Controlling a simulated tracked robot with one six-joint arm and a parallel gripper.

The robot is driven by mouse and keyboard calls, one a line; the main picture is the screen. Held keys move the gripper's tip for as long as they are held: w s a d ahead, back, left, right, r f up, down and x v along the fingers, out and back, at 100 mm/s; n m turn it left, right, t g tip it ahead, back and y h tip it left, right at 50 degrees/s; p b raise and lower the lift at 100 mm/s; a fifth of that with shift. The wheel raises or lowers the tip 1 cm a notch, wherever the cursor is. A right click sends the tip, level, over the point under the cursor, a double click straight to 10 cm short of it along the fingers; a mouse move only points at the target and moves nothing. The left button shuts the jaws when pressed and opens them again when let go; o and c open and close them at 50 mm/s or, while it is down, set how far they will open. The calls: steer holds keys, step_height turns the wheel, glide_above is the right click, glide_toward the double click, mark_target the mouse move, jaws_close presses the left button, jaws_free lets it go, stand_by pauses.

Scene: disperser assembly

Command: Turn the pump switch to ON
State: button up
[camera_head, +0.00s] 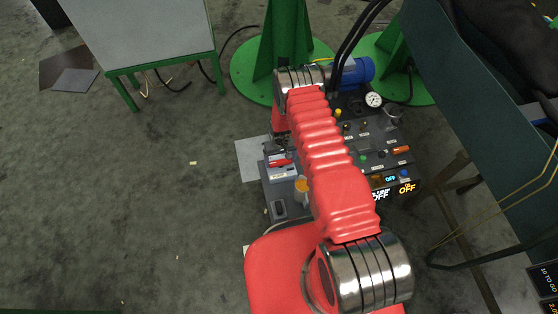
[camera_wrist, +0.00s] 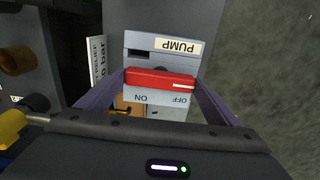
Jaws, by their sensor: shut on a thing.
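The pump switch is a red bar handle (camera_wrist: 160,80) on a light grey box with an upside-down PUMP label (camera_wrist: 178,46) in the wrist view. The bar lies crosswise, with a white line at its right end, near the OFF mark (camera_wrist: 181,100). The ON mark (camera_wrist: 140,98) is to the left. My gripper (camera_wrist: 160,76) has one dark finger at each end of the bar and is shut on it. In the head view the red handle (camera_head: 281,162) shows on its box left of my arm; my fingers are hard to make out there.
The control panel (camera_head: 373,137) has several knobs, a round gauge (camera_head: 373,100) and lit displays reading OFF (camera_head: 406,188). My arm hides part of it. A brown-orange knob (camera_wrist: 16,60) and a yellow part (camera_wrist: 11,125) are left of the switch in the wrist view. Open floor lies left.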

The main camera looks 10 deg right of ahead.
steer(key=shift+m, duration=0.4)
steer(key=m, duration=0.8)
steer(key=shift+m, duration=0.4)
steer(key=m, duration=0.4)
steer(key=shift+a+m, duration=0.1)
steer(key=shift+m, duration=2.1)
steer(key=o, duration=0.9)
